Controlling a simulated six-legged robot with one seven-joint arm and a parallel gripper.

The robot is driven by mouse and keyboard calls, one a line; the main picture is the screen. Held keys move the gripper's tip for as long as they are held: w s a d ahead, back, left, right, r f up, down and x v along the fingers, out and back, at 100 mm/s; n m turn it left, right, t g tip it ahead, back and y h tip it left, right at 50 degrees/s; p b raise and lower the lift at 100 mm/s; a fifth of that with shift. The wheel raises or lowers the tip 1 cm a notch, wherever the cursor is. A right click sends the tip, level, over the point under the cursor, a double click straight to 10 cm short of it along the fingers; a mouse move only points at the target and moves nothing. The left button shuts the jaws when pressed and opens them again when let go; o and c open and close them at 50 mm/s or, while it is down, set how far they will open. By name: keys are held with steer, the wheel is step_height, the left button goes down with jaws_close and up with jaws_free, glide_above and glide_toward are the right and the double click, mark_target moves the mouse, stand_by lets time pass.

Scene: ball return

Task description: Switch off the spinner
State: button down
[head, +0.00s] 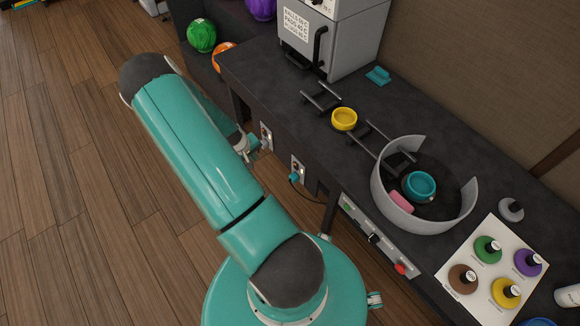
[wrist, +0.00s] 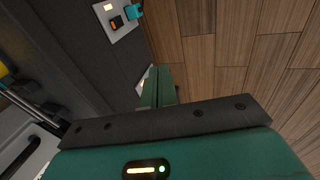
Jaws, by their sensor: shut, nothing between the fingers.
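The spinner (head: 437,205) is a dark round disc inside a curved grey wall on the bench. A teal bowl (head: 419,186) and a pink block (head: 401,201) are on it. Below it, a control panel (head: 374,240) on the bench front has a black knob and a red button (head: 401,268). Two switch plates sit further left: one (head: 266,137) beside my gripper (head: 248,146), one (head: 298,171) with a teal plug and black cord. The wrist view shows the plugged plate (wrist: 118,20) with an orange switch. My gripper (wrist: 158,87) is shut and empty, partly covering the other plate.
A yellow bowl (head: 344,119) sits between dark rails on the bench. A grey box (head: 331,45) with a handle stands at the back. Green (head: 202,36) and orange balls lie left of the bench. A white board (head: 493,266) holds coloured knobs. The wooden floor is clear at left.

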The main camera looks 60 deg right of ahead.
mark_target(295, 167)
steer(key=s+d+f+g, duration=0.1)
steer(key=s+d+f, duration=0.2)
steer(key=s+f, duration=0.3)
steer(key=shift+s+d+f+h, duration=0.15)
steer(key=shift+s+f+h, duration=0.1)
steer(key=shift+f+h, duration=0.1)
steer(key=s+d+f, duration=0.3)
steer(key=d+f, duration=0.4)
steer(key=f, duration=0.1)
steer(key=shift+s+f, duration=0.25)
steer(key=shift+s, duration=0.1)
